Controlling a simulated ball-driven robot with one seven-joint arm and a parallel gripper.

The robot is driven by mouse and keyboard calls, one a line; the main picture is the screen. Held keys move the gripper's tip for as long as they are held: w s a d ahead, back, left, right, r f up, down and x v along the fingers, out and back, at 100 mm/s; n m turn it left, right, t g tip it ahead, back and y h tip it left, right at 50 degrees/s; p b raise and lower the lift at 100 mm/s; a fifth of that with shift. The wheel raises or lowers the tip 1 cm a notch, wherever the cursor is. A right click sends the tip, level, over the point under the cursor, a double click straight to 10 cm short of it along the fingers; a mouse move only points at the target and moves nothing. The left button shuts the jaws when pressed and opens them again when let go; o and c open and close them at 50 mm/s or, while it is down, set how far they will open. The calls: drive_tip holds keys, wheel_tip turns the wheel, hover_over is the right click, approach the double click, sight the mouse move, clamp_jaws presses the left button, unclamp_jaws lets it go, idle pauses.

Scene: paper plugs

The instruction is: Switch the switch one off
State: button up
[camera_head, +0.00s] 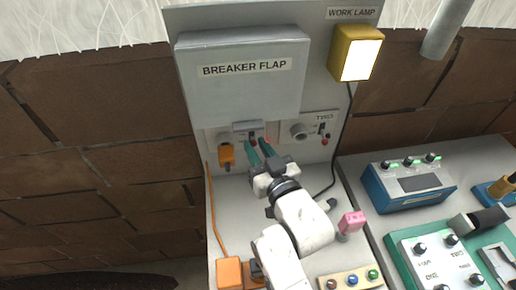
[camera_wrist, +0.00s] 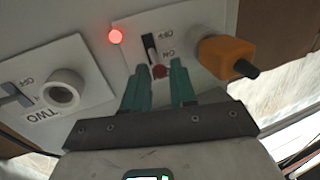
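Switch one's dark lever (camera_wrist: 149,46) sits on a pale socket panel, between upside-down OFF and ON markings in the wrist view. I cannot tell firmly which way it is set. A dark red round part (camera_wrist: 159,71) sits beside it, seen between my fingertips. An orange plug (camera_wrist: 226,56) is in the socket on the same panel; it also shows in the head view (camera_head: 226,154). My gripper (camera_wrist: 159,85) has its teal fingers apart and empty, close to the switch. In the head view my gripper (camera_head: 258,148) is under the breaker flap (camera_head: 243,90), partly covering the panel.
A bright red lamp (camera_wrist: 115,36) glows beside the switch one panel. The TWO panel (camera_wrist: 62,98) has an empty socket and its own switch. The lit work lamp (camera_head: 357,52) is upper right. A pink block (camera_head: 351,222) and a blue device (camera_head: 409,184) stand to the right.

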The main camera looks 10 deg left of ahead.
clamp_jaws()
drive_tip(key=shift+f+b, duration=0.2)
drive_tip(key=shift+b, duration=0.2)
drive_tip(key=t+b, duration=0.1)
drive_tip(key=b, duration=0.2)
drive_tip(key=shift+s+f+y, duration=0.1)
drive_tip(key=shift+f+y, duration=0.2)
drive_tip(key=shift+b, duration=0.3)
drive_tip(key=shift+r, duration=0.2)
